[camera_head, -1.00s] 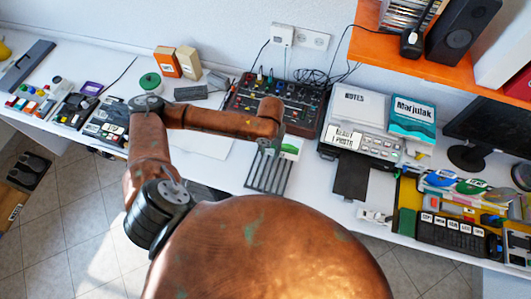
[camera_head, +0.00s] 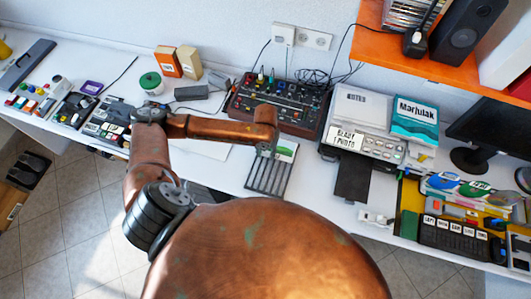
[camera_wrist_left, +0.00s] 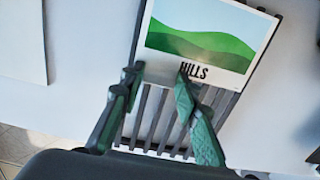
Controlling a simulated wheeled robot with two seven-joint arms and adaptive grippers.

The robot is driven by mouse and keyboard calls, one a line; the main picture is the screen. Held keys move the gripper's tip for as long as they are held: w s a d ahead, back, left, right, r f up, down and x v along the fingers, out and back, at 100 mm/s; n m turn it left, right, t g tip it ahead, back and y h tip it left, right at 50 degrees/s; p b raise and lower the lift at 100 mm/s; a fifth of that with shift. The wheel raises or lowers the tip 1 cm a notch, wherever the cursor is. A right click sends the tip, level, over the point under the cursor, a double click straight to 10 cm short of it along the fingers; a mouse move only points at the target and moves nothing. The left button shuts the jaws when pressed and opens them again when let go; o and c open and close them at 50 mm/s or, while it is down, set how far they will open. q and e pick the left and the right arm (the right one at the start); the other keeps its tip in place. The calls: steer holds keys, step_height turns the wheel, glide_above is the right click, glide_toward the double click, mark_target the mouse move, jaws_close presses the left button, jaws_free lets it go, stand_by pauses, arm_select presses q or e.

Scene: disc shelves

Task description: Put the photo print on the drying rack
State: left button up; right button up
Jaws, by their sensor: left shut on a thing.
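The photo print, a white card with green hills and the word HILLS, shows large in the left wrist view (camera_wrist_left: 205,38) and small in the head view (camera_head: 287,150). It lies over the far part of the dark slatted drying rack (camera_head: 266,178); the rack's bare slats show nearer me, also in the left wrist view (camera_wrist_left: 155,120). I cannot tell if the print rests fully on the slats. My left gripper (camera_wrist_left: 158,72) is shut on the print's near edge. In the head view my forearm hides part of this. My right gripper is not in view.
A mixer (camera_head: 278,103) stands behind the rack. A grey printer (camera_head: 366,130) with a dark tray (camera_head: 352,183) stands to its right. Pale bare desk lies left of the rack. An orange shelf (camera_head: 430,58) overhangs the back right.

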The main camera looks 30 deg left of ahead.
arm_select(q)
steer(key=o, duration=0.7)
steer(key=shift+f, duration=0.15)
step_height(320, 180, up, 12)
steer(key=shift+r+p, duration=0.2)
steer(key=shift+p, duration=0.7)
